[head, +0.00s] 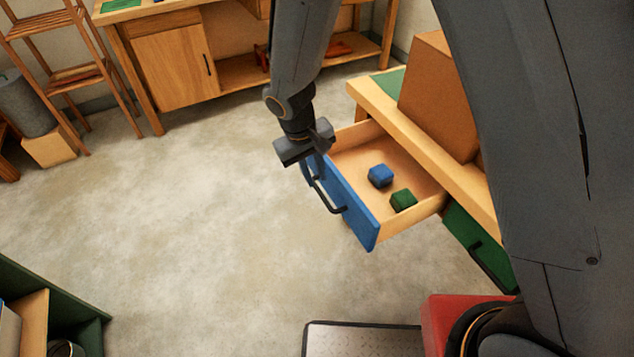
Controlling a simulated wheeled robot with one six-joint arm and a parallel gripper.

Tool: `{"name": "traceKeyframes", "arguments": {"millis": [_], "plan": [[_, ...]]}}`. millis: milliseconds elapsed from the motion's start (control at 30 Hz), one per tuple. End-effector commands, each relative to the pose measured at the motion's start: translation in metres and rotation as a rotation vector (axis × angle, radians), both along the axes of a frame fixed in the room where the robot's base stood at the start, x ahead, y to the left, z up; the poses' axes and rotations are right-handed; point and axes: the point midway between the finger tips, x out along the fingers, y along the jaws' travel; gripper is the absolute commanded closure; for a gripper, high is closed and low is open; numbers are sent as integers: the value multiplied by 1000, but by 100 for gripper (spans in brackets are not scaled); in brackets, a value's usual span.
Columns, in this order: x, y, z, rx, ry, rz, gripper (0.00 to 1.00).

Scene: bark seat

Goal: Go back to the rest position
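My arm reaches down from the top of the head view. My gripper (318,165) is at the far left end of the blue drawer front (345,205), close to its top edge. I cannot tell whether it touches the drawer. Its fingers are small and partly hidden, so their opening is unclear. The drawer stands pulled out, with a dark bar handle (327,198) on its front. A blue cube (380,176) and a green cube (403,200) lie apart inside the drawer.
The drawer belongs to a wooden table (395,108) bearing a large brown box (437,95). A green drawer front (478,248) is beside it. A wooden workbench (170,62) and shelf rack (75,75) stand behind. Open concrete floor (200,210) lies left.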

Motion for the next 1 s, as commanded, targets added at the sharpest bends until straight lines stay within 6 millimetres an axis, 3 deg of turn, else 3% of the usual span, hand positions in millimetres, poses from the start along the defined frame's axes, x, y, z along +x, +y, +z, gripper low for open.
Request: {"name": "traceKeyframes", "arguments": {"millis": [200,767,867,1000], "plan": [[-2,3,16,0,-1,1,82],[-2,1,19,1,1,-3,82],[-2,-13,28,11,2,-31,82],[-6,-64,57,45,7,-125,82]]}}
